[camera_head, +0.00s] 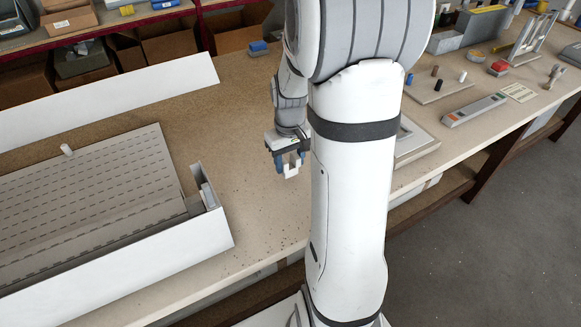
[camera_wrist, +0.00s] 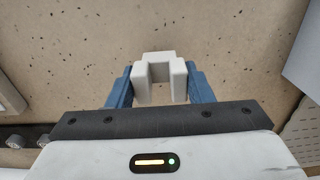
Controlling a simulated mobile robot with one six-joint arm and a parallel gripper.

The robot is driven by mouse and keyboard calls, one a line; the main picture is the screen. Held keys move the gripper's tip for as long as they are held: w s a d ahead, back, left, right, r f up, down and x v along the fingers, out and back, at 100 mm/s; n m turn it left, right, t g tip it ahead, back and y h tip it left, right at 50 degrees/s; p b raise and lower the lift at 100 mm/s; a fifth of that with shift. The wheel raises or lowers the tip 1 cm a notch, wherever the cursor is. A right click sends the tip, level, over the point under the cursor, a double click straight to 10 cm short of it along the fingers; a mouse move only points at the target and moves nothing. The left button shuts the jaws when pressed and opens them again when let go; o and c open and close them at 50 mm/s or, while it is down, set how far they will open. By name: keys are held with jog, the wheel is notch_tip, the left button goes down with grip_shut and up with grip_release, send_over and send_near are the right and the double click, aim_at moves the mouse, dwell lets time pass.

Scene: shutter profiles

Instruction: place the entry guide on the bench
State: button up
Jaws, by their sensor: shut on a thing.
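The entry guide is a small white U-shaped piece (camera_wrist: 159,62). It sits between the two blue fingers of my gripper (camera_wrist: 160,88) in the wrist view, and the fingers are shut on it. In the head view my gripper (camera_head: 288,164) hangs over the bench (camera_head: 254,205), with the white guide (camera_head: 291,171) showing at its tips. The speckled tan bench top fills the view beyond the guide in the wrist view. I cannot tell how much gap there is between the guide and the bench.
A long white profile box with slotted grey slats (camera_head: 90,195) lies on the left. A white strip (camera_head: 110,95) stands behind it. A blue block (camera_head: 258,47) sits at the back edge. Several small items and a grey device (camera_head: 474,109) are on the right. Bench around the gripper is clear.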

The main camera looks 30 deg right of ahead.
aim_at(290, 167)
jog(key=shift+s+f, duration=0.1)
jog(key=shift+f, duration=1.55)
jog(key=shift+f, duration=0.15)
jog(key=o, duration=0.9)
jog(key=shift+o, duration=0.2)
